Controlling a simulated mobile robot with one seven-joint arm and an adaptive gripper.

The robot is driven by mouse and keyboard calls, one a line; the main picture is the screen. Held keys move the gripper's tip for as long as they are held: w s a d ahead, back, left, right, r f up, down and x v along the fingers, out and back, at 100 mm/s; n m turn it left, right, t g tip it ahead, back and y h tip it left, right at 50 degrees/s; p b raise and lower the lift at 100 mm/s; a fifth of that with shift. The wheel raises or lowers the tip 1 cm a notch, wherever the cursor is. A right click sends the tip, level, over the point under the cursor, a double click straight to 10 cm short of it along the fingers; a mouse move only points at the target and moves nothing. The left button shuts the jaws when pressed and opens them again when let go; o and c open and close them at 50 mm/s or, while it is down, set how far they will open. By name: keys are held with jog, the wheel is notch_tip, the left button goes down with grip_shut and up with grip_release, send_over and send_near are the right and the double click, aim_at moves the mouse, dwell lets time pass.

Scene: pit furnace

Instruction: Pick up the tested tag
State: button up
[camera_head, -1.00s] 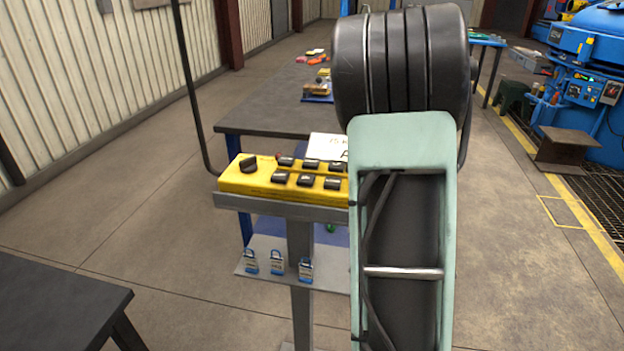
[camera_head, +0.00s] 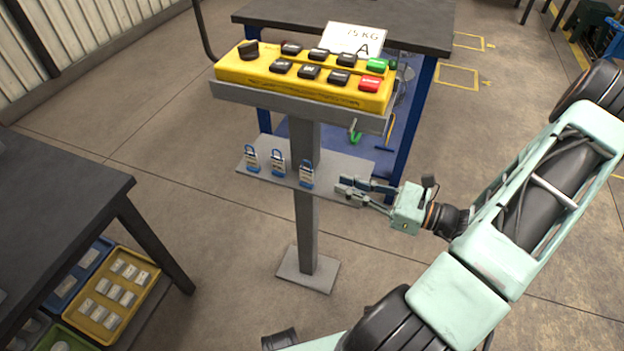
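Three small white tags with blue loops stand in a row on the grey shelf (camera_head: 345,168) of the pedestal: a left tag (camera_head: 252,160), a middle tag (camera_head: 278,162) and a right tag (camera_head: 306,174). Their print is too small to read, so I cannot tell which is the tested one. My gripper (camera_head: 347,189) is at the shelf's right end, pointing left, level with the right tag and a short gap away from it. Its two fingers are apart with nothing between them.
A dark table (camera_head: 430,25) stands behind. A dark bench (camera_head: 60,185) with bins is at left. Floor in front is clear.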

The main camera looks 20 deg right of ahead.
aim_at(307, 170)
jog(key=x, duration=0.5)
jog(key=shift+w+a+r+b, duration=0.1)
jog(key=shift+w+b, duration=0.1)
jog(key=shift+b, duration=0.2)
jog(key=shift+b+x, duration=0.7)
jog(key=shift+x, duration=2)
jog(key=shift+s+r, duration=0.1)
jog(key=shift+r, duration=0.05)
jog(key=shift+c, duration=0.6)
grip_shut()
jog(key=shift+r, duration=0.1)
